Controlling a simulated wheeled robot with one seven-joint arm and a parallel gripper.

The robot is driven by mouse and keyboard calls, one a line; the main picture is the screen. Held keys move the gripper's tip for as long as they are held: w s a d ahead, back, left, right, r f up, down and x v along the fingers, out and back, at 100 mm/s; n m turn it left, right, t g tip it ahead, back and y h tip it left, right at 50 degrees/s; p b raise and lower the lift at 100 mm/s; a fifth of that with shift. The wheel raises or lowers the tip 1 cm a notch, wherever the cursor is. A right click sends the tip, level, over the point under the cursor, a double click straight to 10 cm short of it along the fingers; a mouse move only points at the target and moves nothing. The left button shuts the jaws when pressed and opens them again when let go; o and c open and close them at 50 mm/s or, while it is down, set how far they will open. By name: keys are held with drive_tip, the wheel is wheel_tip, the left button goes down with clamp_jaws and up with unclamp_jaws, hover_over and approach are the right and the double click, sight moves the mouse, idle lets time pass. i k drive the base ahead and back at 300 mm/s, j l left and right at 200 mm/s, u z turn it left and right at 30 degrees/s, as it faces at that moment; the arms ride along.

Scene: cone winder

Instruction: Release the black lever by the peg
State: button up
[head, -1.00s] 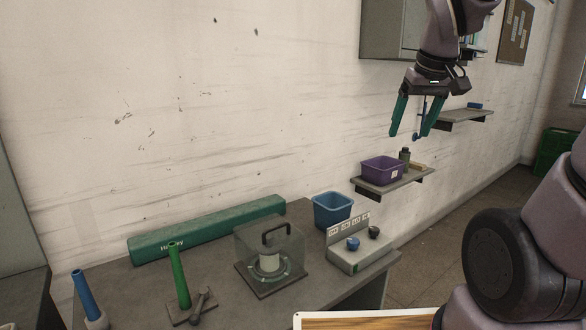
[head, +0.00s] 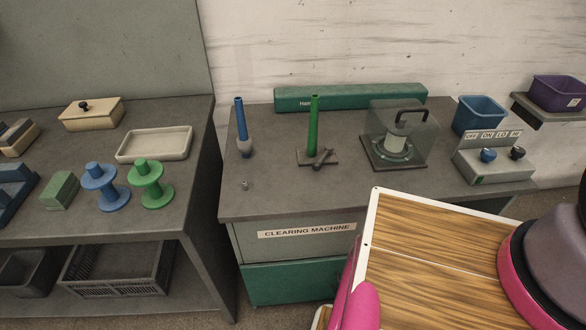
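The dark lever (head: 321,158) sits on a small brown base plate at the foot of the upright green cone peg (head: 314,123). It slants beside the peg, and I cannot tell whether it touches it. My gripper is out of view.
A clear cover with a black handle (head: 402,132) stands right of the peg. Farther right are a blue bin (head: 479,115) and a knob box (head: 494,165). A long green case (head: 350,96) lies behind. The grey bench's front (head: 290,200) is mostly clear.

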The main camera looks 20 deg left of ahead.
sight(316, 166)
drive_tip(key=u, duration=1.15)
